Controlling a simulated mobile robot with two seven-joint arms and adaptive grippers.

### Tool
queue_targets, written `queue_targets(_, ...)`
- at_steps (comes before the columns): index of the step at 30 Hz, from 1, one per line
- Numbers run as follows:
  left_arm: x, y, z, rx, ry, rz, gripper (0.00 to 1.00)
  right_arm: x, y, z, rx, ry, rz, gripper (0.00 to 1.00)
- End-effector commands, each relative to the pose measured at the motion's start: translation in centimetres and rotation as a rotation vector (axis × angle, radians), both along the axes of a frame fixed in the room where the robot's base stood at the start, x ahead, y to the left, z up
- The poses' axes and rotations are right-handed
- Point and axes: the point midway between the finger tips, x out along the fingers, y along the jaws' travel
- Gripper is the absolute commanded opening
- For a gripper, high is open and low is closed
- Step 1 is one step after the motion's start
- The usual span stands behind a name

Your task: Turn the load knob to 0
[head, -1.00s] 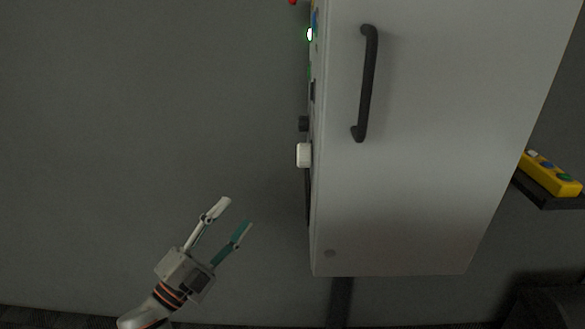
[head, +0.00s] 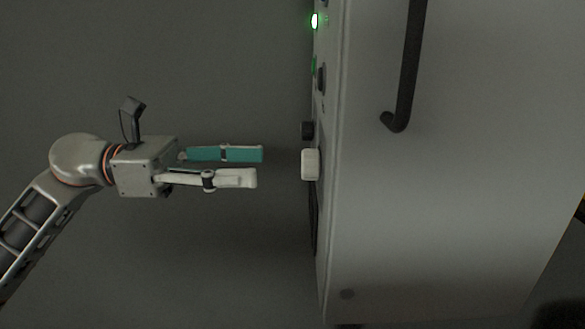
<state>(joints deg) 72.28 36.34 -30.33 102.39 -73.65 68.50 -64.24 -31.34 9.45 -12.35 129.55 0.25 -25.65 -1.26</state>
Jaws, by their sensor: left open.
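A pale, round-edged knob (head: 310,164) sticks out from the left-facing panel of a grey cabinet (head: 440,210). I see it from the side, so its markings and setting are hidden. A smaller black knob (head: 307,130) sits just above it. I cannot read which one is the load knob. My left gripper (head: 260,166) is open and empty, with one teal and one pale finger pointing right at the pale knob. A short gap separates the fingertips from the knob. My right gripper is not in view.
A black handle (head: 405,75) stands out from the cabinet's front face. A lit green lamp (head: 315,21) and a dark button (head: 321,78) sit higher on the side panel. The space left of the panel is free around my left arm.

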Motion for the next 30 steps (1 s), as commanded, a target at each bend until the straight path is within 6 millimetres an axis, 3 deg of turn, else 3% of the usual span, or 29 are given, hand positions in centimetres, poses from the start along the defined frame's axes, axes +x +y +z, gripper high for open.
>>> queue_targets(15,-0.1,-6.8,0.2,-0.001,-0.003,-0.003,0.47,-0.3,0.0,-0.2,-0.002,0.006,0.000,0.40)
queue_targets(27,-0.1,-7.6,0.1,0.000,-0.002,-0.002,0.47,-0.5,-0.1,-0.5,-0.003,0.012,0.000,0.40)
queue_targets(30,-0.1,-7.6,0.1,0.000,-0.001,-0.002,0.21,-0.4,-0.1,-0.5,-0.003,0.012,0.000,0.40)
